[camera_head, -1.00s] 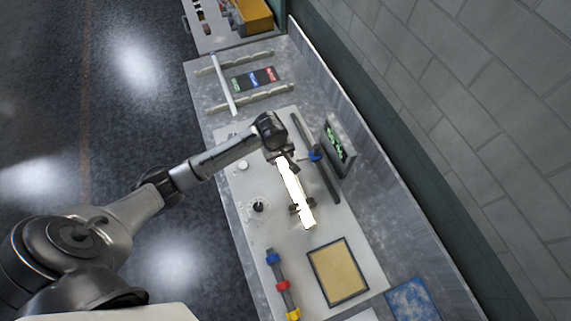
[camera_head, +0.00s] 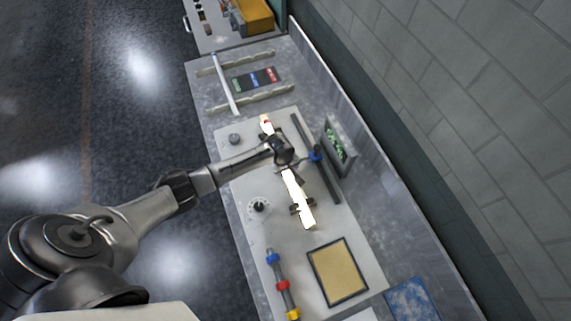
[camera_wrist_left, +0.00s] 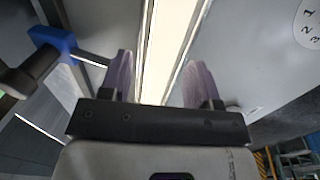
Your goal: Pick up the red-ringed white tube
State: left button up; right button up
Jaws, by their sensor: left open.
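A bright white tube (camera_head: 293,190) lies lengthwise on the pale board of the bench, with a small red mark at its far end. My left gripper (camera_head: 286,166) is over its middle and hides part of it; the fingertips are hard to make out there. In the left wrist view the left gripper (camera_wrist_left: 161,80) is open, with one finger on each side of a long glowing tube (camera_wrist_left: 166,45). Gaps show between tube and fingers. A second white tube (camera_head: 224,84) lies across two rails at the back, with no ring visible. My right gripper is out of view.
A dark bar with a blue clamp (camera_head: 315,155) and a green-lit display (camera_head: 336,143) stand close right of the tube. A tube with coloured rings (camera_head: 282,285) and a tan pad (camera_head: 338,271) lie in front.

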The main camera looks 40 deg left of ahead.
pick_arm(q)
jog(key=shift+f, duration=0.4)
jog(key=shift+c, duration=0.3)
jog(key=c, duration=0.9)
jog(key=shift+c, duration=0.3)
jog(key=shift+r, duration=0.15)
